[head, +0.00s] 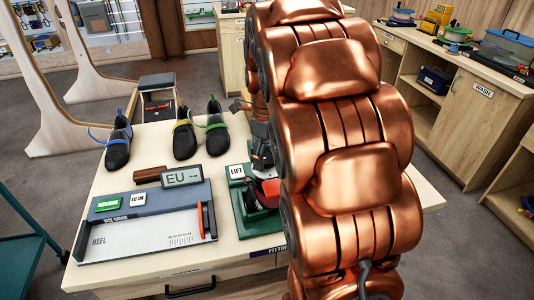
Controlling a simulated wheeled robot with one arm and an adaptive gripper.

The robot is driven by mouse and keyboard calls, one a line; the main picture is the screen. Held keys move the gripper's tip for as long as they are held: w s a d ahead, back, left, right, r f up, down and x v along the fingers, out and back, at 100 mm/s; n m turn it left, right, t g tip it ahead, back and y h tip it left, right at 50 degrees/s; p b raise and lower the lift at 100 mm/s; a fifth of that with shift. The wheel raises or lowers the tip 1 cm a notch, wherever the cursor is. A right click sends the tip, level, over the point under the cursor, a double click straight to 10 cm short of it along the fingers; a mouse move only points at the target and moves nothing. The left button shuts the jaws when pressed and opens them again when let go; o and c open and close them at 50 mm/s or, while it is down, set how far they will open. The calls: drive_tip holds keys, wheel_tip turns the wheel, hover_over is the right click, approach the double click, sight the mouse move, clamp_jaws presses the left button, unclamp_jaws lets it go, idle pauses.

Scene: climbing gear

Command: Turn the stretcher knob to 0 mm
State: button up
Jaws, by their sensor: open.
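A green stand (240,222) is at the centre of the workbench, partly behind my copper-coloured arm. It looks like the stretcher's base. A red and dark part (267,188) sits on it, and a white tag reading LIFT (237,171) is at its back left. I cannot make out the knob or its scale; my arm hides the right side of the stand. My gripper (262,152) is a small dark shape just above the stand, largely hidden by my arm. It is open, and I cannot tell whether it touches anything.
A WASH counter (480,95) is at the right.

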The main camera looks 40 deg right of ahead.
drive_tip(key=c, duration=1.1)
drive_tip(key=shift+c, duration=0.2)
drive_tip(key=shift+n, duration=0.3)
drive_tip(key=n+b, duration=0.2)
drive_tip(key=n, duration=0.1)
drive_tip(key=shift+f+n, duration=0.15)
drive_tip(key=shift+n, duration=0.15)
drive_tip(key=n+b, duration=0.2)
drive_tip(key=n, duration=0.2)
drive_tip(key=shift+n, duration=0.3)
drive_tip(key=n+b, duration=0.1)
drive_tip(key=n, duration=0.4)
drive_tip(key=shift+b, duration=0.3)
drive_tip(key=shift+n+b, duration=0.45)
drive_tip(key=shift+n, duration=1.55)
